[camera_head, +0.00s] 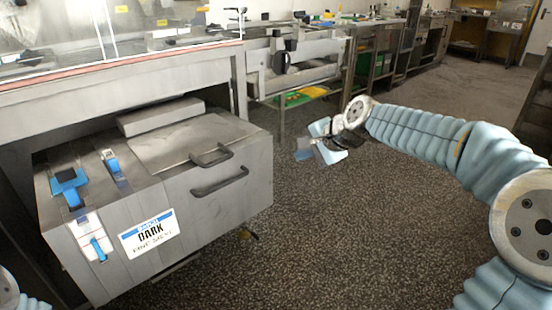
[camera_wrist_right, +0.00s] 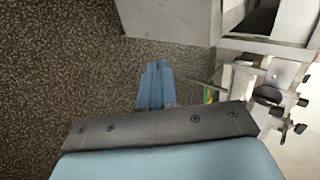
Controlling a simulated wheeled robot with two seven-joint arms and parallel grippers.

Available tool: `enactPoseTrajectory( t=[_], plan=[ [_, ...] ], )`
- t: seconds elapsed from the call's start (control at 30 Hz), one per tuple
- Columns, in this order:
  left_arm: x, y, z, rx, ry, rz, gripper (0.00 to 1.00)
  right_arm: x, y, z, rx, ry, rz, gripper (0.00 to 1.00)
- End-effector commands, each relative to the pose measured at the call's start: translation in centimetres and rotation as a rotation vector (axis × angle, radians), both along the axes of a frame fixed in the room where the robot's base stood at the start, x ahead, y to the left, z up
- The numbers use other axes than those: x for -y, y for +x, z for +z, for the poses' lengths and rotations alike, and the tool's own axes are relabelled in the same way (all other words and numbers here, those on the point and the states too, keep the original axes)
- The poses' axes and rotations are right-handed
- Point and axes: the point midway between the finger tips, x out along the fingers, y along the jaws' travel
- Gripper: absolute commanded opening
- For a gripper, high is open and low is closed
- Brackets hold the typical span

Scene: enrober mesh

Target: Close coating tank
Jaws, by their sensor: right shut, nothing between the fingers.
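The coating tank (camera_head: 215,225) is a steel box in the left half of the head view, under the steel machine frame. Its front has a bar handle (camera_head: 220,183) and a "DARK" label. A lid panel (camera_head: 185,140) with its own handle (camera_head: 212,156) lies flat on the top. My right gripper (camera_head: 305,148) is to the right of the tank, apart from it, above the floor. Its blue fingers (camera_wrist_right: 155,88) are shut and empty in the wrist view. The tank's steel corner (camera_wrist_right: 170,18) shows at the top there. My left gripper is out of view.
A steel machine frame with clear panels (camera_head: 110,30) stands over the tank. Steel benches with green and yellow items (camera_head: 290,98) run along the back. The speckled floor (camera_head: 340,240) right of the tank is clear.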

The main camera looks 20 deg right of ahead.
Motion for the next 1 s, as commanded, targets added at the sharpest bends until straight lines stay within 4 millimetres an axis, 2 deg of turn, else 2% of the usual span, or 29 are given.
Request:
enactPoseTrajectory(
  t=[0.47, 0.7, 1.0],
  plan=[
    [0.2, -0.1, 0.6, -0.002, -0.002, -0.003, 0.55, -2.4, 6.4, -6.5, -0.005, 0.0, 0.005, 0.0],
    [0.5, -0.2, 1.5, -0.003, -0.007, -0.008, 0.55, -3.5, 9.5, -6.5, -0.002, 0.0, 0.005, 0.0],
    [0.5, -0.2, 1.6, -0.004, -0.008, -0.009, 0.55, -3.8, 10.3, -6.7, -0.002, -0.002, 0.003, 0.0]
  ],
)
